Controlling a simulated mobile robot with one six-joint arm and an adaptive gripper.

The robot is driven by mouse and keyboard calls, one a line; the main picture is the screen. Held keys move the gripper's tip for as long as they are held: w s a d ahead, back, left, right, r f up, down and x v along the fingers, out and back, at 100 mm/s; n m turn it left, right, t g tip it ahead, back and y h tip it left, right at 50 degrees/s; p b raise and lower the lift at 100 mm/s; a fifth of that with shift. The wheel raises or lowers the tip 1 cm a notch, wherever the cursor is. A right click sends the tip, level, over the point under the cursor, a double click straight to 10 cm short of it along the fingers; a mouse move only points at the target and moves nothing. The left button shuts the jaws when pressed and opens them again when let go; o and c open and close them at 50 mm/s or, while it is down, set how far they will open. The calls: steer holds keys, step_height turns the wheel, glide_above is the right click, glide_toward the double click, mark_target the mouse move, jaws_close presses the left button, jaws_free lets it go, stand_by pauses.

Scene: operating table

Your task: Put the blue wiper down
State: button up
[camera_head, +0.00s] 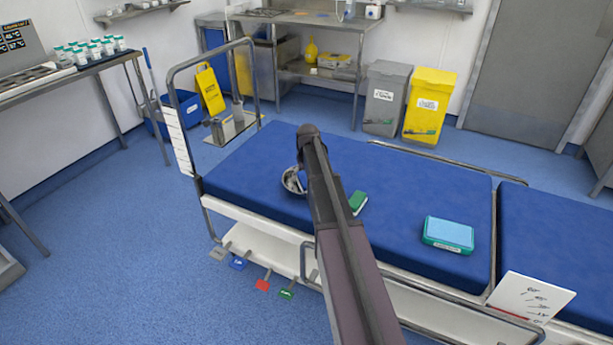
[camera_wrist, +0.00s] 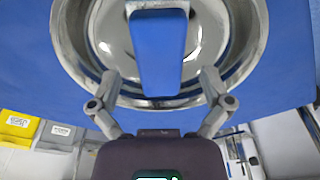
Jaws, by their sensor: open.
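A blue wiper (camera_wrist: 158,50) shows in the wrist view as a flat blue piece over a round shiny metal bowl (camera_wrist: 78,40). My gripper (camera_wrist: 158,80) is open, with one finger on each side of the wiper's near end and a gap on both sides. I cannot tell whether the wiper rests in the bowl or on its rim. In the head view the bowl (camera_head: 287,181) sits on the blue operating table (camera_head: 250,160), partly behind my arm. My arm hides the gripper and the wiper there.
A green-and-white item (camera_head: 357,202) lies right of my arm on the table. A teal box with a light blue top (camera_head: 448,232) stands further right. A metal rail (camera_head: 172,100) rises at the table's left end. The mattress between the bowl and that rail is clear.

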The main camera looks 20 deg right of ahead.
mark_target(305, 178)
step_height(305, 178, up, 7)
steer(key=p, duration=0.7)
stand_by(0.6)
steer(key=s+a+n+g, duration=0.1)
steer(key=s+a+g, duration=0.1)
steer(key=s+a, duration=2.2)
step_height(305, 178, up, 18)
steer(key=s+d+p, duration=0.1)
steer(key=s+p, duration=0.1)
steer(key=p, duration=1.6)
steer(key=shift+d+r+p, duration=0.2)
steer(key=shift+d+p, duration=0.1)
steer(key=shift+d, duration=0.05)
